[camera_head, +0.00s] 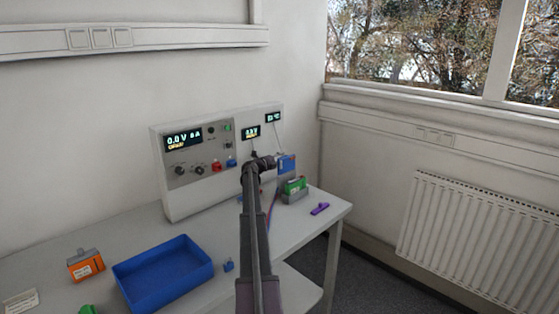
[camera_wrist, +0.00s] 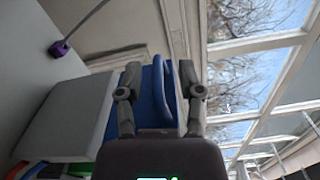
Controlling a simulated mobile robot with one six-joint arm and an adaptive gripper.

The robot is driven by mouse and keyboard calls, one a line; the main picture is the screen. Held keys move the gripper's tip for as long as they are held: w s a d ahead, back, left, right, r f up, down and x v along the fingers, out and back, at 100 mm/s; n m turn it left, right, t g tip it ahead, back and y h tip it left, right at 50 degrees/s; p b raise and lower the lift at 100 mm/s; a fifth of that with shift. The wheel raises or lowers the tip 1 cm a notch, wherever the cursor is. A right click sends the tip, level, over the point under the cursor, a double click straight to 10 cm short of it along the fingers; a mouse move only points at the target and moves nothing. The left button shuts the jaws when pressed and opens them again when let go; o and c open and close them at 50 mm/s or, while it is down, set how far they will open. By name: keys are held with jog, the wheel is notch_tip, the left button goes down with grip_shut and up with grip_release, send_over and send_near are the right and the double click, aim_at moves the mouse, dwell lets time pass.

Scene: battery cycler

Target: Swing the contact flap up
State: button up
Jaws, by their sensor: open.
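The contact flap seems to be the blue part (camera_head: 287,163) at the right end of the grey cycler (camera_head: 190,196), above a grey holder (camera_head: 295,197) with a green block in it. My gripper (camera_head: 270,162) is at its left side in the head view. In the wrist view the blue part (camera_wrist: 158,100), with a raised curved handle, lies between the two spread fingers of my gripper (camera_wrist: 160,92). The fingers are open; whether either touches it I cannot tell. My arm hides part of the cycler's front and the flap's hinge is not clear.
A blue tray (camera_head: 163,291) and an orange battery block (camera_head: 86,265) stand at the left of the table. A small blue piece (camera_head: 228,266) lies beside the tray. A purple piece (camera_head: 320,208) lies near the right edge. A wall and window are behind.

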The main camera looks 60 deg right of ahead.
jog(key=shift+a, duration=0.15)
jog(key=v, duration=0.7)
jog(key=shift+a+r, duration=0.1)
dwell(0.7)
notch_tip(320, 180, up, 9)
jog(key=p, duration=0.9)
jog(key=shift+r+p, duration=0.45)
jog(key=shift+p, duration=0.1)
jog(key=shift+f, duration=0.15)
